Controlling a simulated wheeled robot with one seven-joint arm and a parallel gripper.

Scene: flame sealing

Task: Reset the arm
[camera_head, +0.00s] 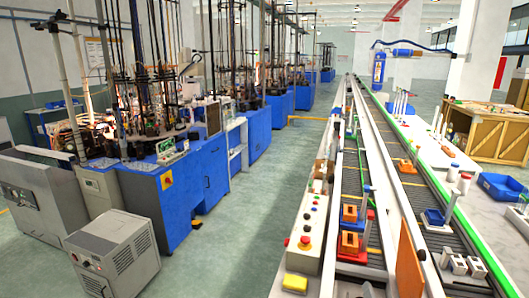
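My arm and gripper cannot be made out in the head view, so whether the gripper is open or shut is hidden. The long conveyor line (381,190) runs from the near right into the distance. Orange holders (349,214) and (348,244) sit on its near left lane. A blue holder (434,217) and a white multi-part block (459,264) sit on its near right lane. A blue and white device (379,70) with a horizontal nozzle and a cable shows above the far part of the line; what holds it is unclear.
A control box (307,226) with coloured buttons stands along the line's left side. Blue machines (185,207) and a grey cabinet (113,252) line the left. A blue bin (500,186) and wooden crates (480,137) are at right. The green aisle floor (240,235) is clear.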

